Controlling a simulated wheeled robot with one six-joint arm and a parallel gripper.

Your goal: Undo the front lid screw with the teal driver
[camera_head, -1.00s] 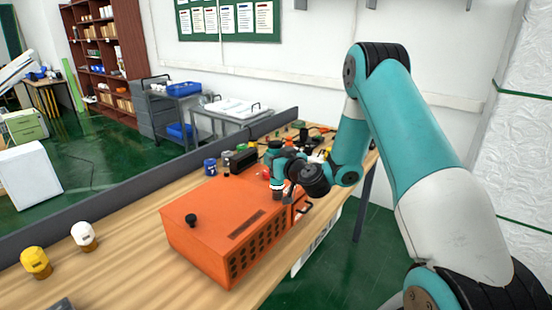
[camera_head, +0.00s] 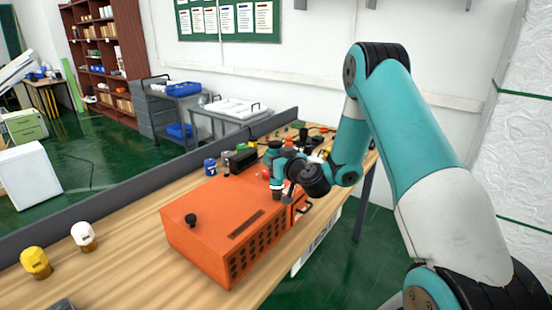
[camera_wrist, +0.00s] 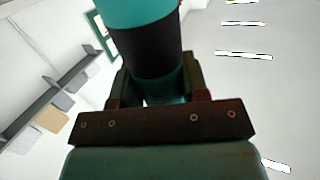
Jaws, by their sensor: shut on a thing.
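My gripper (camera_wrist: 155,92) is shut on the teal driver (camera_wrist: 143,52) in the wrist view. The driver shows a teal part above a wide black band, between the two dark fingers; its upper end is cut off by the picture edge. In the head view the wrist end of my arm is over the far end of the orange box (camera_head: 222,215), and the fingers are too small to make out. A black screw knob (camera_head: 191,219) stands on the box lid at the near left, apart from my arm. My arm hides part of the lid's far end. The driver's tip is not clear.
A yellow cap (camera_head: 35,261) and a white cap (camera_head: 84,236) stand on the wooden table (camera_head: 130,270) at the left. A blue can (camera_head: 210,167) and several small items stand behind the box. A grey rail (camera_head: 130,189) edges the table.

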